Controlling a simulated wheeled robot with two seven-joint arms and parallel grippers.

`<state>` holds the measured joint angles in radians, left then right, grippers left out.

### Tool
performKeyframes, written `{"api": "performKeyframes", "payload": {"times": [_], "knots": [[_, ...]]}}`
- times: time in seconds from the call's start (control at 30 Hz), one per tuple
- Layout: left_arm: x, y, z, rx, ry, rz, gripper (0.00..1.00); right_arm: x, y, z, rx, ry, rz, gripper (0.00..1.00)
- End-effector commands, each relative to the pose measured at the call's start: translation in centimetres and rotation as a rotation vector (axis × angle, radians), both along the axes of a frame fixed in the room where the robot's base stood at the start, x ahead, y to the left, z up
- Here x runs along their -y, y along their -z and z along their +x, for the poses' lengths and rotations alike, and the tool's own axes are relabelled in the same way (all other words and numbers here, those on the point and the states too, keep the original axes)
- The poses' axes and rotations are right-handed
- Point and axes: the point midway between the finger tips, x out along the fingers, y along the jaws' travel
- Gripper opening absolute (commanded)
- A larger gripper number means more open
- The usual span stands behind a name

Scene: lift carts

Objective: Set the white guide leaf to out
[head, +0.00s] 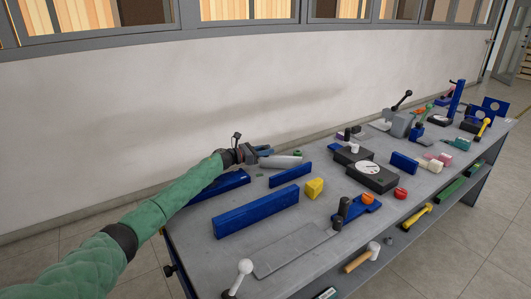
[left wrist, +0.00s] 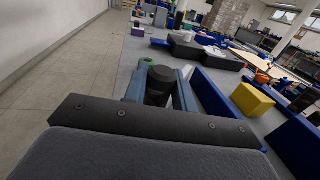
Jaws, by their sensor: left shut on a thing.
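My left gripper (head: 262,150) is at the far left end of the bench. In the left wrist view its two blue-grey fingers (left wrist: 160,78) are closed around a dark round knob (left wrist: 160,92). A pale, rounded bar (head: 281,161), which looks like the white guide leaf, lies just right of and in front of the gripper in the head view. I cannot tell whether the knob belongs to it, and I cannot make out the leaf in the left wrist view. My right gripper is not in view.
Long blue rails (head: 256,211) and a yellow block (head: 314,188) stand on the grey bench near the gripper. A green ring (head: 297,153) is just beyond the pale bar. A black box with a white dial (head: 369,167) stands further right. The wall runs behind the bench.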

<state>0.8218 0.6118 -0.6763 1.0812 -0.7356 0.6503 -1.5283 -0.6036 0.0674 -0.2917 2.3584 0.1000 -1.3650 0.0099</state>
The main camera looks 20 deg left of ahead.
Motion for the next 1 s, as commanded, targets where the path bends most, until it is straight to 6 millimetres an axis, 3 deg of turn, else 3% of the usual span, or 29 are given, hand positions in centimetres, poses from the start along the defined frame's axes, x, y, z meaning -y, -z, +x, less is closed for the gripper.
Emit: {"api": "performKeyframes", "payload": {"times": [0.2,0.23,0.33,0.67,0.9,1.0], "knots": [[0.0,-0.1,0.0,0.000,-0.001,0.000,0.00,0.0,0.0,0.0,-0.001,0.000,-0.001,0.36],[-0.1,0.0,0.0,0.000,-0.001,0.000,0.29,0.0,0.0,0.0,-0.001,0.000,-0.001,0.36],[0.0,0.0,0.0,0.000,-0.001,0.000,0.46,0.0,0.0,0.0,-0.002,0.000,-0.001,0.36],[-0.2,0.1,-0.2,0.000,0.000,0.000,0.46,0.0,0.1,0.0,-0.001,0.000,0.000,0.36],[-2.5,0.3,-2.2,0.000,-0.001,0.001,0.46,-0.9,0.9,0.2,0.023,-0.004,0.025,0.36],[-3.7,0.3,-3.2,-0.001,-0.001,0.001,0.46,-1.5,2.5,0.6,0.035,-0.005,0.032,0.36]]}}
